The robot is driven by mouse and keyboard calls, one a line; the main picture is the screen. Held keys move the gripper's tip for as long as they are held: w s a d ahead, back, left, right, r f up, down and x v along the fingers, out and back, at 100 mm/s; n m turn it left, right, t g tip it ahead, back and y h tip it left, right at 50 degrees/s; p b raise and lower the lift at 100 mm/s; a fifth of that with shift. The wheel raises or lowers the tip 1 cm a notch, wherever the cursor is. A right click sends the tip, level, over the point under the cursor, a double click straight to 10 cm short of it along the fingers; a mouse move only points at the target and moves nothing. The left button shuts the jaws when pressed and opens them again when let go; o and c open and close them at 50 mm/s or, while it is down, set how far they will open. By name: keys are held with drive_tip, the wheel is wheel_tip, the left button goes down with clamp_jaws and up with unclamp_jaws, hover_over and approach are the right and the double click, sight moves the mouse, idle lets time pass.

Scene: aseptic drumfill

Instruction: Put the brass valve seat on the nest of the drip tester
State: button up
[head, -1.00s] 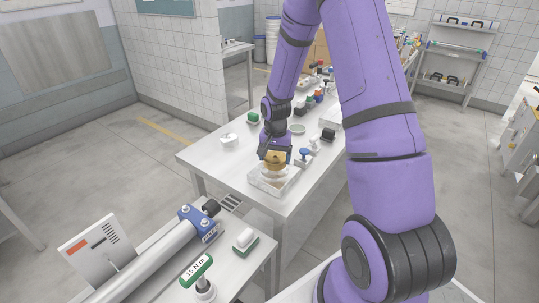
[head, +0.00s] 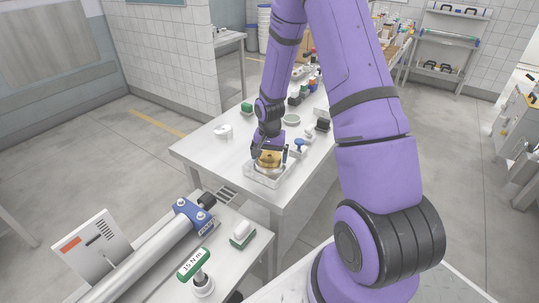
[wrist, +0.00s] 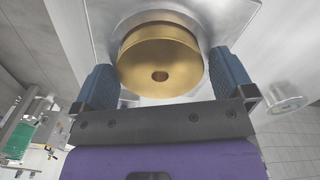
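The brass valve seat (head: 268,159) is a gold-coloured disc with a small centre hole. In the wrist view the valve seat (wrist: 160,60) lies between the two blue fingers of my gripper (wrist: 163,78), which appear to touch its sides. In the head view my gripper (head: 269,151) is low over the drip tester (head: 262,181), a clear, shallow, tray-like unit at the table's near end. A pale round nest (wrist: 125,12) shows behind the disc in the wrist view. The disc hides most of it, so I cannot tell whether they touch.
A blue-topped item (head: 299,143) and a dark-topped item (head: 322,125) stand right of the tester. A white round item (head: 223,132) and a pale dish (head: 291,119) stand farther back.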

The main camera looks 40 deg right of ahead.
wheel_tip(320, 180, up, 13)
wheel_tip(320, 180, up, 9)
drive_tip(key=n+t, duration=0.1)
drive_tip(key=n, duration=0.1)
hover_over(269, 156)
drive_tip(key=s+a, duration=0.3)
drive_tip(key=s+a+r+n+t, duration=0.2)
drive_tip(key=s+a+r, duration=0.3)
drive_tip(key=s+r, duration=0.3)
drive_tip(key=s+a+r+n+t, duration=0.2)
drive_tip(key=s+a+r+n, duration=0.3)
drive_tip(key=s, duration=1)
wheel_tip(269, 156, up, 3)
drive_tip(key=shift+s+r+n, duration=0.1)
drive_tip(key=shift+s+n, duration=0.2)
